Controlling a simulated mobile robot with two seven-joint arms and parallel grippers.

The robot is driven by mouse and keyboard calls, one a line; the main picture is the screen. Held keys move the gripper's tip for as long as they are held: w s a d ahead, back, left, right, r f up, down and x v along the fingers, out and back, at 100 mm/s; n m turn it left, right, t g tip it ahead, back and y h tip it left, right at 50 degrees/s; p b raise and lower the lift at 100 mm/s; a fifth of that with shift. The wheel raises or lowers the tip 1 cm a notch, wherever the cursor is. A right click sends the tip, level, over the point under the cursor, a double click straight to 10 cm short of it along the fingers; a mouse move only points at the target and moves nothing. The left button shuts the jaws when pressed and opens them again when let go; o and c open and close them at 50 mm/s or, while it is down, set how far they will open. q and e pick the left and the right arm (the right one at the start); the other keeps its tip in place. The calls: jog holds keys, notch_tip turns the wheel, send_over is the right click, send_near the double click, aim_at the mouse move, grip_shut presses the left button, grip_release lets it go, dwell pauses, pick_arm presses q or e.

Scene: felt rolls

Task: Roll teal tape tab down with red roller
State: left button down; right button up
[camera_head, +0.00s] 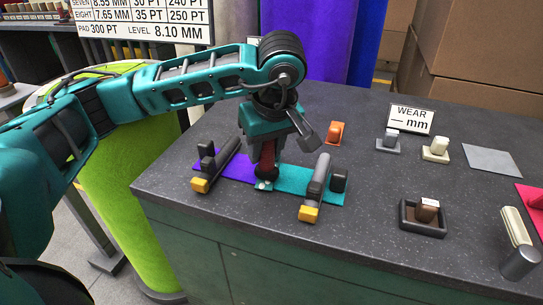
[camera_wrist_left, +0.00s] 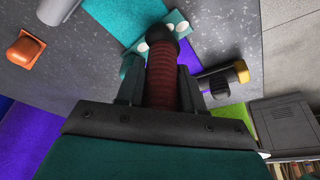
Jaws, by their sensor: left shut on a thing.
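My left gripper (camera_head: 268,165) is shut on the red roller (camera_head: 267,158) and points down over the worktop. The wrist view shows the roller's ribbed red handle (camera_wrist_left: 161,82) upright between the fingers, with a dark round end. A teal piece (camera_head: 290,178) lies flat beside a purple piece (camera_head: 235,167), with the roller's lower end at their meeting line. Small white spots show there, and also on the teal piece in the wrist view (camera_wrist_left: 175,17). I cannot tell whether the roller touches the tape tab. My right gripper is not in view.
Two dark bars with yellow ends (camera_head: 200,185) (camera_head: 309,214) lie across the pieces, either side of the gripper. The worktop front is clear.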

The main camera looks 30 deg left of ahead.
pick_arm(q)
jog(key=shift+s+d+f, duration=0.15)
jog(key=shift+s+d, duration=0.1)
jog(key=shift+s, duration=0.45)
jog(key=shift+r+p, duration=0.35)
jog(key=shift+r, duration=0.4)
jog(key=shift+w, duration=0.1)
jog(key=shift+w+a+b, duration=0.2)
jog(key=shift+w, duration=0.3)
jog(key=shift+w+a+b, duration=0.15)
jog(key=shift+w+a, duration=0.05)
jog(key=shift+w, duration=0.3)
jog(key=shift+w+a, duration=0.25)
jog(key=shift+w, duration=0.35)
jog(key=shift+f+b, duration=0.55)
jog(key=shift+f, duration=0.1)
